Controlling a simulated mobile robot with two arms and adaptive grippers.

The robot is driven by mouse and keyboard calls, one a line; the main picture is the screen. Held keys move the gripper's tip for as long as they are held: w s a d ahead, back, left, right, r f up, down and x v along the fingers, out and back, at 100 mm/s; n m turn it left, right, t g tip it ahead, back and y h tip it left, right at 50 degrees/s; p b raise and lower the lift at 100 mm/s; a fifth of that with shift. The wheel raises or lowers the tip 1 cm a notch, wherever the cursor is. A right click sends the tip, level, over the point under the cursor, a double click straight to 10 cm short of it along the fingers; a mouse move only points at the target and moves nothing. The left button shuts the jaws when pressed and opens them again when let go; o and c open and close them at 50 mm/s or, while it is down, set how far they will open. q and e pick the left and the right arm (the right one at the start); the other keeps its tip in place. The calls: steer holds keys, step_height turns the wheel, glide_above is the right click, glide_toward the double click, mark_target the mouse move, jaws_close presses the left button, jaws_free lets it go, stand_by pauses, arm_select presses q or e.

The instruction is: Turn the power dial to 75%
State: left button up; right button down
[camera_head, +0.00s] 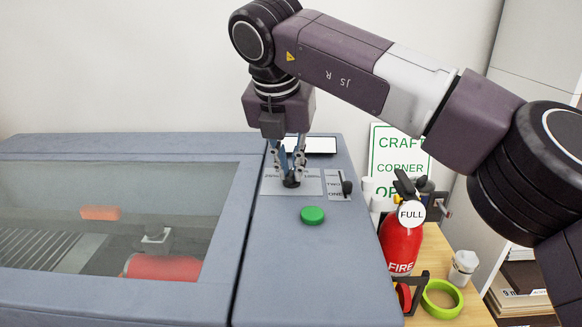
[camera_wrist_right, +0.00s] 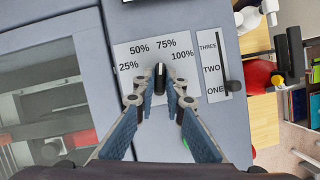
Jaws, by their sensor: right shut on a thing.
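The black power dial (camera_wrist_right: 160,78) sits on a pale panel (camera_wrist_right: 125,60) marked 25%, 50%, 75% and 100%. Its narrow grip stands nearly upright in the right wrist view, its upper end just under the 75% mark, toward the 50% side. In the head view the dial (camera_head: 291,181) shows under my fingertips. My right gripper (camera_head: 288,172) comes down from above and is shut on the dial, one finger on each side; it also shows in the wrist view (camera_wrist_right: 160,101). The exact finger contact is hard to see. My left gripper is not in view.
A slider (camera_head: 347,187) marked ONE, TWO, THREE is right of the panel. A green button (camera_head: 312,215) lies in front. A windowed lid (camera_head: 215,172) is at left. A red fire extinguisher (camera_head: 402,245) and green tape roll (camera_head: 442,299) stand on the table at right.

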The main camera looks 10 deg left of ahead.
steer(key=shift+r, duration=0.15)
steer(key=c, duration=2)
jaws_free()
steer(key=v, duration=1.2)
